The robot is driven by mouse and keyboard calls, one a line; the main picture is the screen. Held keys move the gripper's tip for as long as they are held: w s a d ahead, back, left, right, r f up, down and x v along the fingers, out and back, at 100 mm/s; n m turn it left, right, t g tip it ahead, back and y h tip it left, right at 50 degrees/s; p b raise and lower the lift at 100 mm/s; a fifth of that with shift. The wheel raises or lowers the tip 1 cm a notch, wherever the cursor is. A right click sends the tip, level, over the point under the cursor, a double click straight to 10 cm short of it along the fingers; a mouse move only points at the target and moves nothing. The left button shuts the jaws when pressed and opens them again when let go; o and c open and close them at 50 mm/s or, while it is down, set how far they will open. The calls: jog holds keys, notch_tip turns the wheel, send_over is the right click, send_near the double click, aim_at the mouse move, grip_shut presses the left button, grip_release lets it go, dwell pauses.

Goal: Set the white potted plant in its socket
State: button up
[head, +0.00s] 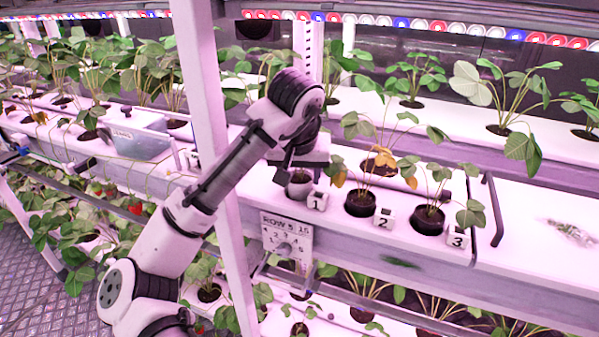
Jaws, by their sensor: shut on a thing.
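The white pot (299,189) shows as a pale grey-white rim and side just under my gripper (299,174), next to the number 1 block (317,201) on the white rack channel (480,240). My gripper points down and is shut on the white potted plant. My gripper and wrist hide most of the plant, and its leaves cannot be told apart from those behind. The pot looks upright at the number 1 position. I cannot tell whether it sits fully down in its socket or is held slightly above it.
Plants in dark pots (360,204) stand to the right by the number 2 block (384,218) and number 3 block (457,237). A white post (212,120) rises beside my arm. A black handle (491,208) and a clear bin (140,142) are on the channel.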

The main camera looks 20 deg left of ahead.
jog(key=shift+f, duration=0.15)
jog(key=o, duration=1.1)
